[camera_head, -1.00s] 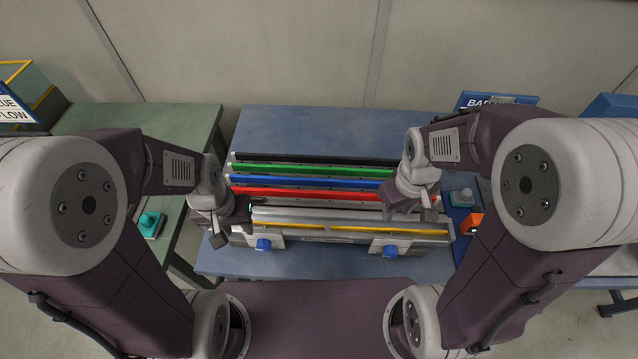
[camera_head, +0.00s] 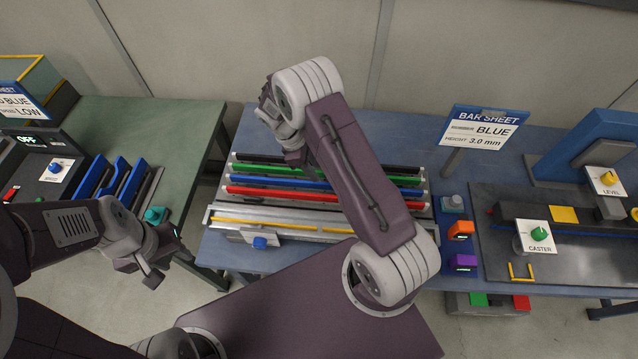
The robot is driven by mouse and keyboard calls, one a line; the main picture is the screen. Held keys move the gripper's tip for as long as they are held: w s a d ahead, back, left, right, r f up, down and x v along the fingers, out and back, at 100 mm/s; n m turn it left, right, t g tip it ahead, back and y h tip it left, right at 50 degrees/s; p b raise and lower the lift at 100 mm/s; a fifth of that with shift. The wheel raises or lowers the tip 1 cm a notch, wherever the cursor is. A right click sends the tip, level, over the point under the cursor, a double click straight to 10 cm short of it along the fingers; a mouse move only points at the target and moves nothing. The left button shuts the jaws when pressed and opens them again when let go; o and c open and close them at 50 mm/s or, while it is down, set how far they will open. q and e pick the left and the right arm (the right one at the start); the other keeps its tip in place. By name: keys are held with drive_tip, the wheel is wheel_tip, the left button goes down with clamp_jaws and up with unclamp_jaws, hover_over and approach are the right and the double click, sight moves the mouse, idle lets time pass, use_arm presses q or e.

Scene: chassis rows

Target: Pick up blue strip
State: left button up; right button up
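The blue strip (camera_head: 266,179) lies in a rack on the blue table, between a green strip (camera_head: 262,168) and a red strip (camera_head: 272,193). My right arm covers part of its right half. My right gripper (camera_head: 294,157) is over the back of the strips, pointing down; its fingertips are mostly hidden by its own wrist, so I cannot tell whether it touches a strip. My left gripper (camera_head: 166,266) is open and empty, left of the rack, over the gap between the tables.
A black strip (camera_head: 257,157) lies at the back of the rack. A yellow strip (camera_head: 270,224) lies in front. A sign (camera_head: 483,132) reads BLUE, 3.0 mm. A machine with a green caster knob (camera_head: 539,233) stands at right. A green table (camera_head: 165,125) is at left.

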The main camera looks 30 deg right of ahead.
sight(324, 183)
drive_tip(key=p+x, duration=0.1)
drive_tip(key=x, duration=0.2)
drive_tip(key=shift+s+d+f, duration=0.1)
drive_tip(key=shift+s, duration=0.05)
drive_tip(key=shift+d+f, duration=0.1)
drive_tip(key=shift+f, duration=0.25)
drive_tip(key=p+x, duration=0.2)
drive_tip(key=x, duration=0.3)
drive_tip(key=shift+s+p, duration=0.2)
drive_tip(key=shift+p, duration=0.2)
drive_tip(key=shift+f, duration=0.1)
clamp_jaws()
drive_tip(key=shift+w, duration=0.1)
